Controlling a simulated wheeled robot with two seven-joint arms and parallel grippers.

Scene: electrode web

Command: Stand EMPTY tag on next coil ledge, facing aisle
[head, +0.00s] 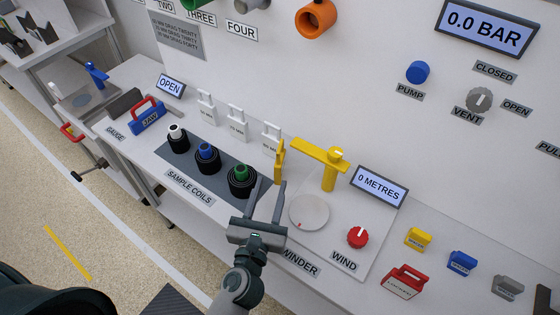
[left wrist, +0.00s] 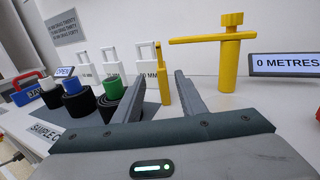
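A thin yellow upright piece (head: 279,161), perhaps the EMPTY tag, stands nearly edge-on at the right end of the dark coil mat; no lettering is readable. It also shows in the left wrist view (left wrist: 162,82). My left gripper (head: 268,184) is open, its two fingers pointing toward the yellow piece. In the left wrist view the piece appears between the fingers, with a gap on both sides. Three dark coils with white (head: 176,132), blue (head: 207,152) and green (head: 241,173) cores stand on the mat (head: 222,201). My right gripper is not in view.
White lettered tags (head: 237,123) stand behind the coils. A yellow post with an arm (head: 329,176), a pale disc (head: 309,212) and a red knob (head: 357,237) are on the winder at right. Small coloured blocks (head: 418,239) lie farther right. The aisle floor (head: 60,190) is at left.

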